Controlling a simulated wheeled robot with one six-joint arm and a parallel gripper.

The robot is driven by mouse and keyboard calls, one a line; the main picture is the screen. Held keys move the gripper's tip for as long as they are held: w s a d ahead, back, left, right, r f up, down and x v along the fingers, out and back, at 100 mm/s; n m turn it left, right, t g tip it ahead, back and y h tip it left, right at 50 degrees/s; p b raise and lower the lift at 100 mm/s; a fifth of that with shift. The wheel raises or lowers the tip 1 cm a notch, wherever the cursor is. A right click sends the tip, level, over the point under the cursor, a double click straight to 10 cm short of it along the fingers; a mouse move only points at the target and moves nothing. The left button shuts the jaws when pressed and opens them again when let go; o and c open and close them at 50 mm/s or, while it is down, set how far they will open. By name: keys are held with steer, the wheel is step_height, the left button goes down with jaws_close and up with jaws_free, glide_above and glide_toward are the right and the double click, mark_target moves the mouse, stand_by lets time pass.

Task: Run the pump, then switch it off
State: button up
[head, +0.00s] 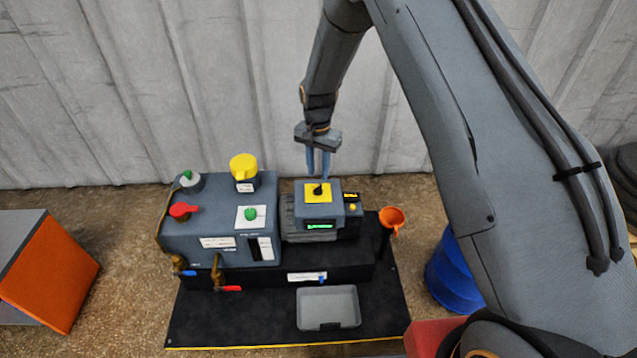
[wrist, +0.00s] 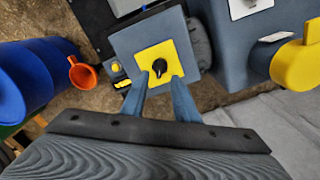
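The pump unit (head: 319,207) is a grey box with a yellow plate (head: 310,188) on top and a lit green display (head: 320,225) on its front. A black rotary knob (head: 318,190) sits on the plate. It also shows in the wrist view (wrist: 159,66), near the fingertips. My gripper (head: 318,174) points down at the knob from above and behind. In the wrist view my gripper (wrist: 159,78) has its two blue-grey fingers apart, with the knob seen between and just beyond the tips. I cannot tell whether they touch it. The display text is too small to read.
Left of the pump stands a larger grey housing (head: 190,236) with a yellow cap (head: 243,166), a red knob (head: 183,210) and green buttons. An orange funnel (head: 392,218) and a blue drum (head: 453,276) are to the right. A grey tray (head: 328,306) lies in front.

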mark_target(318, 187)
step_height(318, 187, down, 6)
steer(key=shift+r, duration=0.1)
stand_by(0.4)
jaws_close()
